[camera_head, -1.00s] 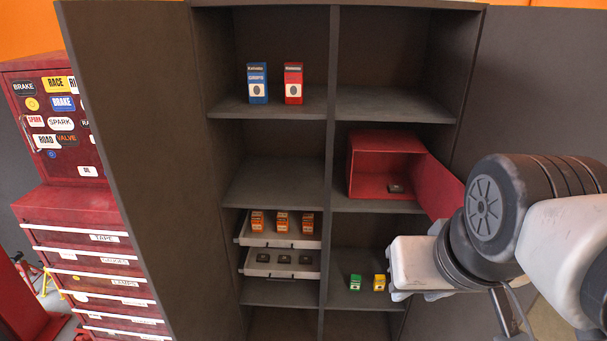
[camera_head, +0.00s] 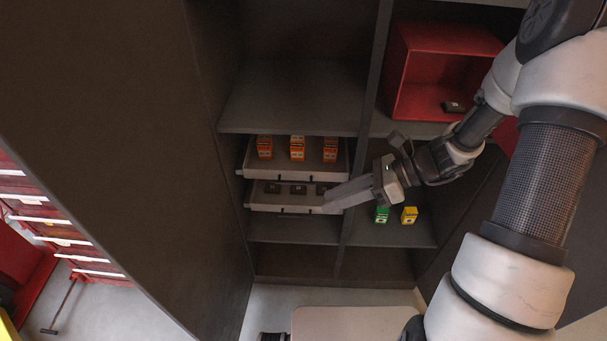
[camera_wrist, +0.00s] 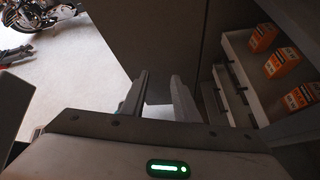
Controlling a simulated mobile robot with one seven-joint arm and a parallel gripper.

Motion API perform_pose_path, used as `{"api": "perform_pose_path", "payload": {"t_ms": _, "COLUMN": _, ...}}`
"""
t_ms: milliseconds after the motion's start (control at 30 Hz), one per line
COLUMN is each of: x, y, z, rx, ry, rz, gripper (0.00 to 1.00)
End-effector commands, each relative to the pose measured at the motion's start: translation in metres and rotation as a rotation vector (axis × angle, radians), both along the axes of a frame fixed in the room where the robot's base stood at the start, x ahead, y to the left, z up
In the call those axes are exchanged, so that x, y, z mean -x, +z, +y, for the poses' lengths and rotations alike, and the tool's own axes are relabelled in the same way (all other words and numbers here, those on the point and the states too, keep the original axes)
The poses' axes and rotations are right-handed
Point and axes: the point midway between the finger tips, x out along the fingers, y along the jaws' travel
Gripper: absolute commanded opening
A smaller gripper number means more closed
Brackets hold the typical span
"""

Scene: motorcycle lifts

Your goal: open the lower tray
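The lower tray (camera_head: 268,206) is a shallow light-grey tray in the left column of the dark cabinet. It holds dark flat items (camera_head: 298,189) and has a small dark mark on its front. The upper tray (camera_head: 285,175), just above, holds orange boxes (camera_head: 297,152). My gripper (camera_head: 330,207) reaches in from the right, with its fingers at the lower tray's right front end; contact cannot be told. In the wrist view, the two fingers of my gripper (camera_wrist: 157,85) are apart with nothing between them. The trays' edges and orange boxes show to their right.
A red open box (camera_head: 398,85) with a dark item stands on the right shelf. A green box (camera_head: 382,214) and a yellow box (camera_head: 409,215) stand below, near my wrist. The large dark cabinet door (camera_head: 120,120) stands open at left. Floor shows below the cabinet.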

Motion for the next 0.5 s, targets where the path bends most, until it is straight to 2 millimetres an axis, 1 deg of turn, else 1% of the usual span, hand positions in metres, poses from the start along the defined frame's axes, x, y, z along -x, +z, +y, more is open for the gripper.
{"api": "perform_pose_path", "payload": {"t_ms": 33, "x": -0.008, "y": -0.039, "z": -0.001, "rx": -0.078, "ry": -0.109, "rz": 0.106, "gripper": 0.28}}
{"api": "perform_pose_path", "payload": {"t_ms": 67, "x": -0.014, "y": -0.054, "z": -0.002, "rx": -0.123, "ry": -0.177, "rz": 0.166, "gripper": 0.28}}
{"api": "perform_pose_path", "payload": {"t_ms": 100, "x": -0.021, "y": -0.076, "z": -0.003, "rx": -0.184, "ry": -0.268, "rz": 0.249, "gripper": 0.28}}
{"api": "perform_pose_path", "payload": {"t_ms": 167, "x": -0.031, "y": -0.11, "z": -0.006, "rx": -0.276, "ry": -0.401, "rz": 0.37, "gripper": 0.28}}
{"api": "perform_pose_path", "payload": {"t_ms": 200, "x": -0.037, "y": -0.133, "z": -0.008, "rx": -0.34, "ry": -0.489, "rz": 0.454, "gripper": 0.28}}
{"api": "perform_pose_path", "payload": {"t_ms": 267, "x": -0.044, "y": -0.168, "z": -0.012, "rx": -0.435, "ry": -0.619, "rz": 0.575, "gripper": 0.28}}
{"api": "perform_pose_path", "payload": {"t_ms": 300, "x": -0.047, "y": -0.19, "z": -0.015, "rx": -0.497, "ry": -0.699, "rz": 0.652, "gripper": 0.28}}
{"api": "perform_pose_path", "payload": {"t_ms": 367, "x": -0.051, "y": -0.222, "z": -0.019, "rx": -0.588, "ry": -0.81, "rz": 0.761, "gripper": 0.28}}
{"api": "perform_pose_path", "payload": {"t_ms": 400, "x": -0.052, "y": -0.242, "z": -0.021, "rx": -0.643, "ry": -0.878, "rz": 0.825, "gripper": 0.28}}
{"api": "perform_pose_path", "payload": {"t_ms": 500, "x": -0.052, "y": -0.283, "z": -0.026, "rx": -0.758, "ry": -1.014, "rz": 0.96, "gripper": 0.28}}
